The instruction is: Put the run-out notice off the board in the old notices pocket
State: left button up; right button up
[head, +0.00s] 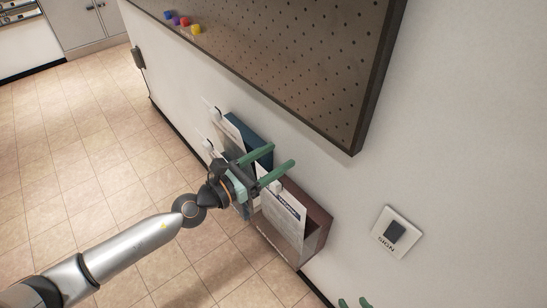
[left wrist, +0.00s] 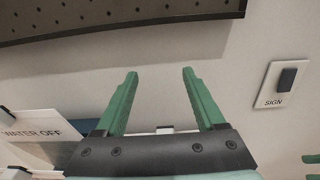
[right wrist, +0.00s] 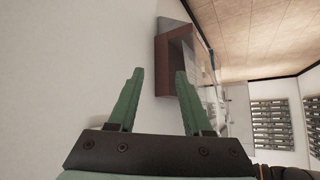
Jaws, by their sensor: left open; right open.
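The dark pegboard (head: 300,70) hangs on the wall, and no notice shows on its visible part. Below it are a blue pocket (head: 252,135) and a dark red-brown pocket (head: 318,222). A white printed paper (head: 284,217) stands at the brown pocket's front. A "WATER OFF" paper (left wrist: 35,132) shows in the left wrist view. I cannot read which pocket is for old notices. My left gripper (head: 282,155) is open and empty, in front of the pockets. My right gripper (head: 354,303) is open and empty, right of the brown pocket, which also shows in the right wrist view (right wrist: 176,52).
Blue, red and yellow pins (head: 184,21) sit along the board's lower left edge. A switch plate marked "SIGN" (head: 397,232) is on the wall at right. A grey cabinet (head: 85,25) stands far back left. The tiled floor at left is clear.

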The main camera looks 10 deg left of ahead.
pick_arm(q)
jog(key=b+v, duration=0.7)
jog(key=v, duration=0.5)
jog(key=shift+s+a, duration=0.2)
pick_arm(e)
jog(key=shift+t, duration=0.4)
jog(key=f, duration=0.1)
jog(key=d+f, duration=0.1)
jog(key=f, duration=0.2)
jog(key=shift+w+d+f, duration=0.15)
jog(key=shift+w+d, duration=0.1)
jog(key=shift+w, duration=0.1)
jog(key=shift+s+a+f, duration=0.1)
jog(key=shift+s+a, duration=0.05)
jog(key=shift+a, duration=0.05)
